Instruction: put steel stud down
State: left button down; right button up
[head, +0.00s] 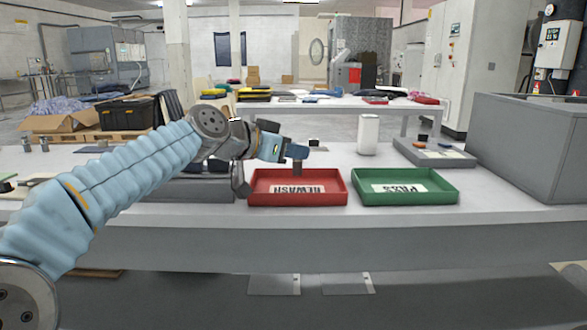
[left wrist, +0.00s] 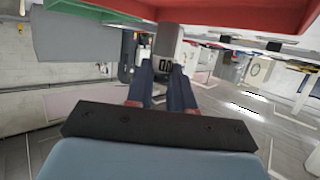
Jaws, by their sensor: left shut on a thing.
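My left gripper (head: 290,152) reaches in from the left and is shut on a small grey cylinder, the steel stud (head: 297,167). The stud hangs upright below the fingers, at the back rim of the red tray (head: 256,193) marked REWASH. I cannot tell whether it touches the tray. In the left wrist view, which is upside down, the fingers (left wrist: 162,88) hold the grey stud (left wrist: 168,42), with a dark marking near the fingers. The red tray (left wrist: 245,14) is close behind it. My right gripper is not in view.
A green tray (head: 362,198) marked PASS stands right of the red one. A white cylinder (head: 368,134) stands behind it, and a grey flat tray (head: 420,158) lies farther right. A large grey box (head: 530,140) fills the table's right end.

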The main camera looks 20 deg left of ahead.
pick_arm(q)
jog(key=f, duration=0.2)
jog(key=f+b, duration=0.1)
jog(key=shift+w+f, duration=0.25)
jog(key=shift+f, duration=0.1)
jog(key=shift+f+b, duration=0.2)
jog(key=shift+b, duration=0.1)
jog(key=c, duration=1)
grip_release()
jog(key=shift+r, duration=0.1)
jog(key=shift+r, duration=0.1)
jog(key=shift+s+a+r, duration=0.1)
jog(key=shift+s, duration=0.05)
jog(key=v, duration=1.1)
jog(key=shift+s, duration=0.25)
